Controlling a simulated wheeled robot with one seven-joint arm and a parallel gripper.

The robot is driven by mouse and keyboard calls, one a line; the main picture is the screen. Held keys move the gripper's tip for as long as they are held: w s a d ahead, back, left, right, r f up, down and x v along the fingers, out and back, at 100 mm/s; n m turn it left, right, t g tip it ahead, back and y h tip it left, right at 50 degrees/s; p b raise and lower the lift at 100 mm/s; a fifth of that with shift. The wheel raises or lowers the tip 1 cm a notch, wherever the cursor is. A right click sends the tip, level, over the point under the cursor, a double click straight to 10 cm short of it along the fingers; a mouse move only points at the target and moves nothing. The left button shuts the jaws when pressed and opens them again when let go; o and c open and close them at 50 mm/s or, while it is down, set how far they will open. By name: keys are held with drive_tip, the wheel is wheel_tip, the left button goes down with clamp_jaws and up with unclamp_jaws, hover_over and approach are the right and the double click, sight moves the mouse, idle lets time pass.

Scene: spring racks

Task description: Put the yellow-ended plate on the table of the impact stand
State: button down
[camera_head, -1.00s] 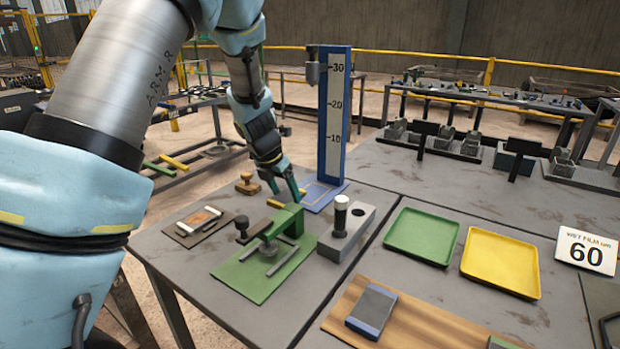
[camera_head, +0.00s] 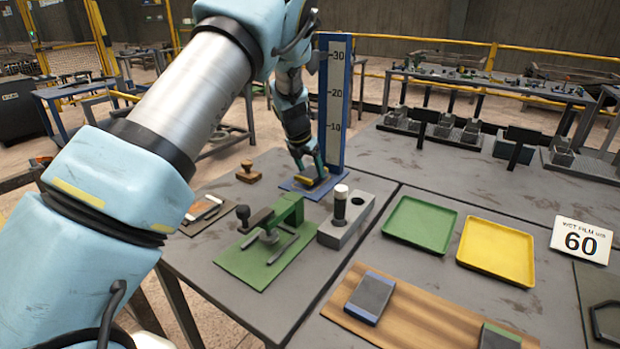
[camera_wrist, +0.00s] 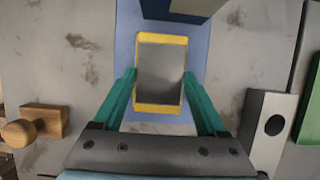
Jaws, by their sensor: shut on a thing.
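The yellow-ended plate (camera_wrist: 161,75) is grey with a yellow band at each end. My gripper (camera_wrist: 160,88) is shut on its two long sides, one teal finger on each. The plate lies over the blue table (camera_wrist: 197,72) of the impact stand, inside its outline in the wrist view. I cannot tell whether it touches the table. In the head view my gripper (camera_head: 311,176) and the plate (camera_head: 309,183) are at the foot of the stand's blue upright with its white scale (camera_head: 337,100). The upright's dark blue foot (camera_wrist: 180,12) shows at the top of the wrist view.
A wooden-handled stamp (camera_head: 249,173) stands left of the stand. A grey block with a white-capped cylinder (camera_head: 340,207) and a green press (camera_head: 283,217) stand in front. Green (camera_head: 421,223) and yellow (camera_head: 497,250) trays lie to the right.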

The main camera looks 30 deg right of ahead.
drive_tip(key=shift+f+b, duration=0.5)
drive_tip(key=shift+f, duration=0.3)
drive_tip(key=shift+r, duration=0.1)
unclamp_jaws()
drive_tip(key=shift+f, duration=0.2)
drive_tip(key=shift+r, duration=0.15)
